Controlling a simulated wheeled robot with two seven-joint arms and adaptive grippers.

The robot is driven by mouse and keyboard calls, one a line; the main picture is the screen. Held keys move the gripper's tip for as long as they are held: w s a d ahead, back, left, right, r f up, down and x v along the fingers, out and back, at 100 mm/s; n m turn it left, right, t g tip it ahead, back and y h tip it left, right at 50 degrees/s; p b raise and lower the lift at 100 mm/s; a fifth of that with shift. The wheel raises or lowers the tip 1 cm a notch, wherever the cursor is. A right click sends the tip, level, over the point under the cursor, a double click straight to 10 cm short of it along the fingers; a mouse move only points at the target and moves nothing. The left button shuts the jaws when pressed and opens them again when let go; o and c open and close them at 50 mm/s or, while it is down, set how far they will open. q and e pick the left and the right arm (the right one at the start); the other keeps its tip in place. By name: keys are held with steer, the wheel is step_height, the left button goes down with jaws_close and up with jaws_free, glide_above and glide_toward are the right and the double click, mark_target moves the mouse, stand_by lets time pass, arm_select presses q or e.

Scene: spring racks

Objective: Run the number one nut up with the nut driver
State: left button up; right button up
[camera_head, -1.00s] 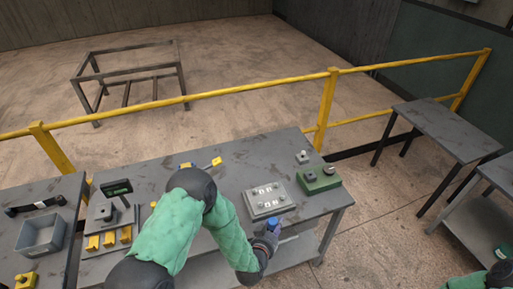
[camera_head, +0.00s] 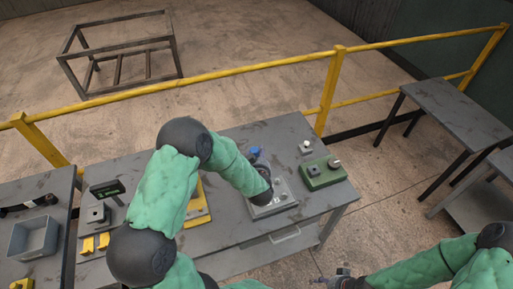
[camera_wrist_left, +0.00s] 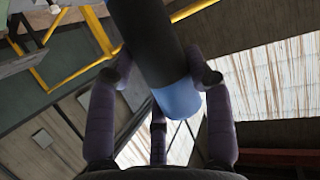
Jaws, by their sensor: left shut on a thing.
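The nut driver, a dark cylinder with a blue end, fills the middle of the left wrist view (camera_wrist_left: 150,45). My left gripper (camera_wrist_left: 165,80) is shut around it. In the head view only the driver's blue part (camera_head: 255,151) shows, beside my left gripper (camera_head: 257,160), over the far side of the grey plate (camera_head: 283,199). My left forearm hides much of this plate, and no nut can be made out clearly on it. Whether the driver touches a nut is hidden. My right gripper (camera_head: 332,277) is low at the bottom, off the bench; its fingers are too small to read.
A green block (camera_head: 322,174) with a grey piece and a pale knob stands right of the plate. A small pale block (camera_head: 305,147) is behind it. A yellow tray (camera_head: 196,212), a dark display (camera_head: 107,190) and yellow blocks (camera_head: 88,246) lie left. A yellow rail (camera_head: 240,70) runs behind.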

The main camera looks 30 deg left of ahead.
arm_select(q)
steer(key=shift+s+d+r, duration=0.1)
steer(key=shift+s+r, duration=0.1)
steer(key=shift+r, duration=0.05)
steer(key=shift+w+f, duration=0.1)
steer(key=shift+f, duration=0.1)
steer(key=shift+f+b, duration=2.6)
steer(key=shift+f, duration=0.05)
stand_by(0.3)
